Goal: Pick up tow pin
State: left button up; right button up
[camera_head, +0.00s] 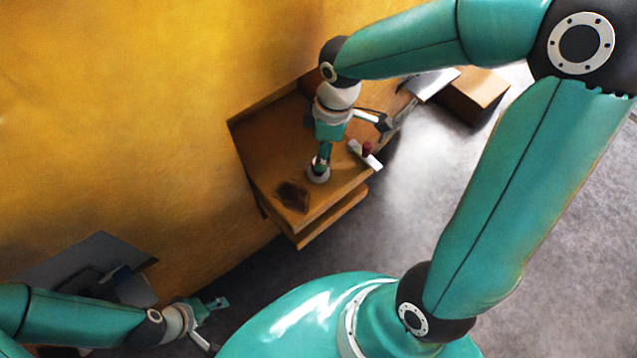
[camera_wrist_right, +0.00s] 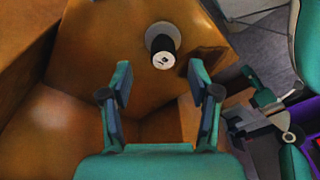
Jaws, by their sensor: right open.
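The tow pin (camera_wrist_right: 163,58) shows in the right wrist view as a dark upright cylinder with a pale round end and a grey flange at its base. It stands on the yellow-brown casting ledge. My right gripper (camera_wrist_right: 160,88) is open and empty, and the pin shows beyond the gap between its fingers, apart from both. In the head view the pin's pale flange (camera_head: 318,177) shows on the ledge, with my right gripper partly over it. My left gripper (camera_head: 212,322) is open and empty at the lower left, far from the pin.
The large yellow casting wall (camera_head: 120,110) rises behind the ledge (camera_head: 265,150). A dark patch (camera_head: 292,196) marks the ledge beside the pin. A brown box (camera_head: 473,95) sits on the grey floor at the back right.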

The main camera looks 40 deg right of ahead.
aim_at(316, 177)
jog(key=shift+w+a+f+b, duration=0.1)
jog(key=shift+a+f+b, duration=0.05)
jog(key=shift+f, duration=0.75)
jog(key=shift+a+f+b, duration=0.15)
jog(key=shift+a+f, duration=0.05)
jog(key=shift+f, duration=0.75)
jog(key=shift+w+a+f+b, duration=0.1)
jog(key=shift+a+f+b, duration=0.05)
jog(key=shift+f, duration=0.75)
grip_shut()
jog(key=shift+r, duration=0.1)
